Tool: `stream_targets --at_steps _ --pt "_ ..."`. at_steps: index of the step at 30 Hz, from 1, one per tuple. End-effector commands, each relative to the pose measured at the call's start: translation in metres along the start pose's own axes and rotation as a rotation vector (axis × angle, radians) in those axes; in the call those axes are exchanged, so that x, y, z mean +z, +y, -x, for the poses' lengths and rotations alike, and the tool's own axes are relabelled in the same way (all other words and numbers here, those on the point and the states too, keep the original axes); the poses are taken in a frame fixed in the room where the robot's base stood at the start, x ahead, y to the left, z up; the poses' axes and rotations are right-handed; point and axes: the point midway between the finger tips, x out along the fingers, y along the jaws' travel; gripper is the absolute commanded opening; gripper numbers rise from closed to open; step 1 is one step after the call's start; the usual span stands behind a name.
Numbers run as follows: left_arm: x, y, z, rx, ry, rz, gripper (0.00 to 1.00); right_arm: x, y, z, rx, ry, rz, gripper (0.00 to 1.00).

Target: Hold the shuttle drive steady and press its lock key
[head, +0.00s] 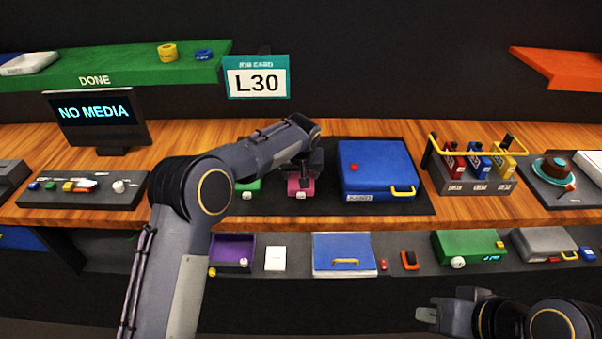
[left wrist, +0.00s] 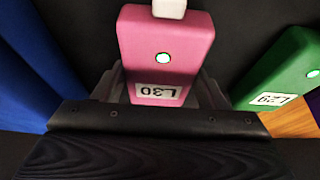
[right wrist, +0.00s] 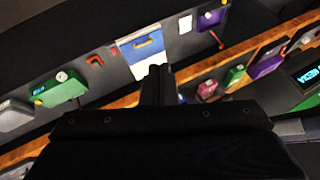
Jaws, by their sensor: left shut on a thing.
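The pink shuttle drive (head: 296,187), labelled L30, sits on the dark mat on the workbench. It also shows in the left wrist view (left wrist: 165,50) with a lit green-white lamp and a white key (left wrist: 169,8) at its far end. My left gripper (head: 305,172) is over the pink drive, and its fingers close on both sides of it, near the label end. The key lies clear of the fingers. My right gripper (head: 428,314) is low at the right, in front of the bench and away from the drive. Its fingers (right wrist: 157,85) are together, with nothing between them.
A green drive (left wrist: 285,75) labelled L29 stands beside the pink one. A blue case (head: 376,165) is to its right. A job card (head: 257,77) reads L30 and a monitor (head: 95,115) reads NO MEDIA. A lower shelf (head: 400,240) holds several items.

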Motion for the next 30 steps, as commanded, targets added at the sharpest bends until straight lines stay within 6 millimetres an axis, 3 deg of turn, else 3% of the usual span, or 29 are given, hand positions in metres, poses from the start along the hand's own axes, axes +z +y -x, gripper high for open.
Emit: stream_targets --at_steps 23,26,30 --pt "0.000 0.000 0.000 0.000 -0.001 0.000 0.44 -0.002 0.000 -0.001 0.000 0.001 0.003 0.00" --pt "0.000 0.000 0.000 0.000 0.000 0.000 0.44 -0.011 -0.001 -0.007 0.001 0.009 0.019 0.00" --pt "0.000 0.000 0.000 0.000 0.000 0.000 0.44 -0.040 -0.006 -0.027 0.005 0.043 0.074 0.00"
